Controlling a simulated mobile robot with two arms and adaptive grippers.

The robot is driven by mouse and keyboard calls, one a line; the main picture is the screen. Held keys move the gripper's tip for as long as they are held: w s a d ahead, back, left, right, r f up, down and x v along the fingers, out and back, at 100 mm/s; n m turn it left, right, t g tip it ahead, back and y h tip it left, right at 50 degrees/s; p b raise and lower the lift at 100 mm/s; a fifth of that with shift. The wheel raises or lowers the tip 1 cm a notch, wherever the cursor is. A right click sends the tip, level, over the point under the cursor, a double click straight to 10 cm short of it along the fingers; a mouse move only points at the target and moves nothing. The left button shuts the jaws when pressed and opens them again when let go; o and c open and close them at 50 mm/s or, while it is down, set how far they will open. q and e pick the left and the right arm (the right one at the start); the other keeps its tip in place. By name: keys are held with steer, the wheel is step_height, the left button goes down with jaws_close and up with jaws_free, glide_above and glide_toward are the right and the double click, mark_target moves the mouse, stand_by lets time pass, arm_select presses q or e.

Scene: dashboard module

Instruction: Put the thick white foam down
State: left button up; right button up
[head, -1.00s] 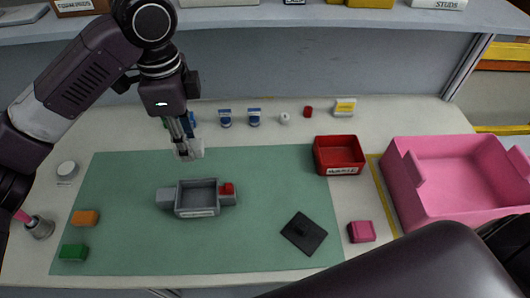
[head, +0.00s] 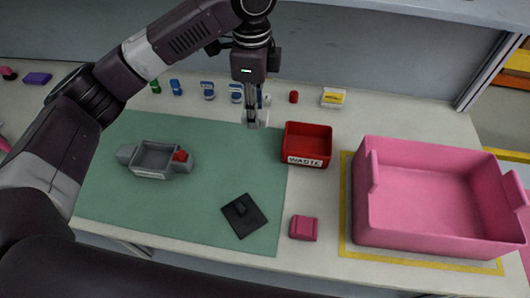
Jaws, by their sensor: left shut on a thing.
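My left gripper (head: 254,120) points down and is shut on a small white block, the thick white foam (head: 262,118). Its fingers partly cover the foam. It is over the back right part of the green mat, just left of the red WASTE bin (head: 305,160). I cannot tell how high the foam is above the surface. The grey housing (head: 153,158) sits on the mat to the left, with a small red block (head: 181,156) at its right end. My right gripper is out of view.
A black plate with a knob (head: 243,215) lies on the mat's right side. A pink block (head: 303,228) lies right of it. A large pink tote (head: 440,205) stands inside yellow tape at right. Small bottles and a yellow-white box (head: 333,97) line the back.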

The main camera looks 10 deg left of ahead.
arm_select(q)
glide_above(257, 158)
step_height(257, 158, down, 10)
steer(key=shift+s+r+p, duration=0.1)
steer(key=shift+p, duration=0.3)
steer(key=shift+f, duration=0.6)
step_height(257, 158, down, 4)
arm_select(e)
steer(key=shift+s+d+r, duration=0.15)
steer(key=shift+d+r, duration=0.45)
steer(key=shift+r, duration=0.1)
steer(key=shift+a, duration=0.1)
arm_select(q)
steer(key=shift+f+p, duration=0.15)
steer(key=shift+p, duration=0.15)
steer(key=o, duration=0.7)
steer(key=shift+o, duration=0.2)
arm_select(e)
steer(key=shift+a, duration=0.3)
